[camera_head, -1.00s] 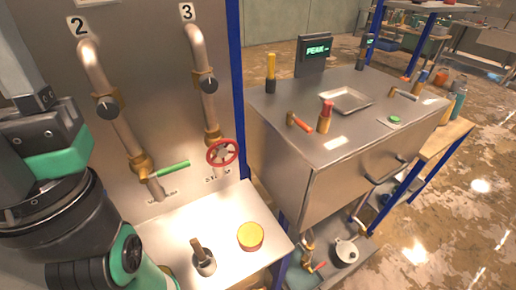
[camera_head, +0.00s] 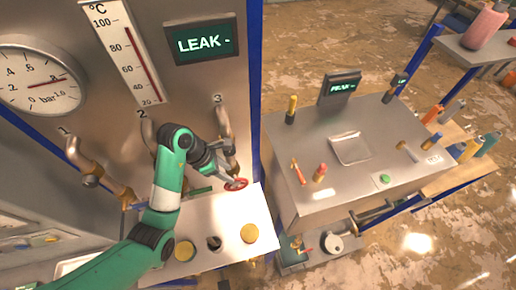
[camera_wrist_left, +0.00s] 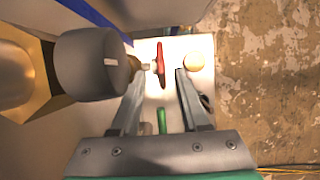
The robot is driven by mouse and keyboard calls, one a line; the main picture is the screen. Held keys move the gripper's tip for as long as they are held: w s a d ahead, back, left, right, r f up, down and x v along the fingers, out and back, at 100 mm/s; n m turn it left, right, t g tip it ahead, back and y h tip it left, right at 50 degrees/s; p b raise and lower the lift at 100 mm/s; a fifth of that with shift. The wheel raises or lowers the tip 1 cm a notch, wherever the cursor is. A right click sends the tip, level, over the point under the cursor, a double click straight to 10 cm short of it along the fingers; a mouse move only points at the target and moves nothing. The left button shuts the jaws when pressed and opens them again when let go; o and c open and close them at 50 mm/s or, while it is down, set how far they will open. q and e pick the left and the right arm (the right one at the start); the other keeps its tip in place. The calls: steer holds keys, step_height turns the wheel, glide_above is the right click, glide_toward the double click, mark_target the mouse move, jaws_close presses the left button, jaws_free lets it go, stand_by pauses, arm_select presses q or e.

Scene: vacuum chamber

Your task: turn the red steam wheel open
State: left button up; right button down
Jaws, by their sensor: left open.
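The red steam wheel (camera_head: 241,184) sits low on pipe 3, at the right side of the panel. In the left wrist view the wheel (camera_wrist_left: 161,62) appears nearly edge-on, in line with the gap between my fingertips. My left gripper (camera_head: 228,178) is open at the wheel, with its arm coming across the panel from the lower left. In the left wrist view the open gripper (camera_wrist_left: 162,72) has one finger on each side of the wheel's line. I cannot tell whether the fingers touch the rim. My right gripper is not in view.
A dark round knob (camera_wrist_left: 90,65) is close beside my left finger. Below is a pale shelf (camera_head: 225,215) with a yellow-topped round item (camera_head: 249,233). The display reads LEAK (camera_head: 203,44). A steel bench (camera_head: 300,150) stands right.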

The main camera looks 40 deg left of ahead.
mark_target(245, 187)
arm_select(q)
steer(key=shift+f, duration=0.3)
steer(key=shift+s+f, duration=0.1)
steer(key=shift+f, duration=0.15)
steer(key=b+x, duration=0.1)
steer(key=x, duration=1)
steer(key=shift+s+a+b, duration=0.1)
steer(key=shift+b, duration=0.3)
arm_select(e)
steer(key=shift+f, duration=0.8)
arm_select(q)
jaws_close()
